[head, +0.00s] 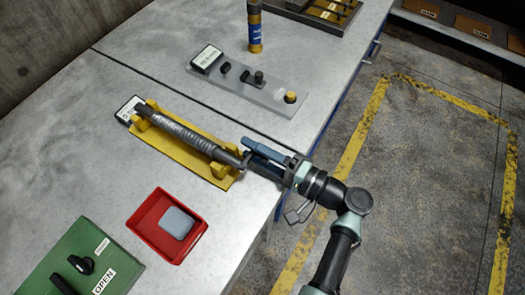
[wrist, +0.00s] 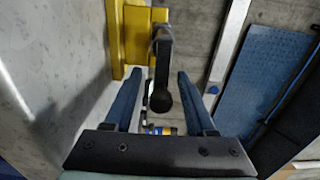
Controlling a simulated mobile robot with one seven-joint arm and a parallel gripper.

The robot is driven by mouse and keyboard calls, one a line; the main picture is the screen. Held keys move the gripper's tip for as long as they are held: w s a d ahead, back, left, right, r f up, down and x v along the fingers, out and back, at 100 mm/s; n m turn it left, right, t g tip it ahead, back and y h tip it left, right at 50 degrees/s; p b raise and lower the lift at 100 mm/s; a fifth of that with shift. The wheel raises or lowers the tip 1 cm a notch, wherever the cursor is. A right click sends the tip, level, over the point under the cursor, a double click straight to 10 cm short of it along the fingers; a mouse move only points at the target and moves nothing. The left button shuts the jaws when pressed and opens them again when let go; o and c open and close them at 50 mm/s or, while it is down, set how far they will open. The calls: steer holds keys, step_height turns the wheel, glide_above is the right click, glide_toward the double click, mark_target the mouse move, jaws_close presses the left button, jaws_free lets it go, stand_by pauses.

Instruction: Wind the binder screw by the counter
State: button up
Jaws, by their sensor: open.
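The binder screw (head: 185,133) is a grey threaded rod lying in a yellow cradle (head: 215,175) on the metal bench. A small box with a white display (head: 128,110), apparently the counter, sits at its far left end; its reading is too small to make out. A dark crank with a rounded knob (wrist: 160,100) is at the near right end of the screw. My gripper (head: 249,156) is at that crank end. In the wrist view the open fingers (wrist: 160,76) stand on either side of the crank knob, with gaps visible on both sides.
A red tray (head: 149,238) holding a grey block (head: 176,222) and a green panel marked OPEN (head: 80,262) are at lower left. A grey control plate (head: 235,88) and a blue-and-brass cylinder (head: 254,28) stand behind. Yellow floor lines (head: 368,120) run right of the bench.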

steer(key=shift+d, duration=0.1)
steer(key=b+v, duration=0.2)
steer(key=v, duration=1.1)
stand_by(1.3)
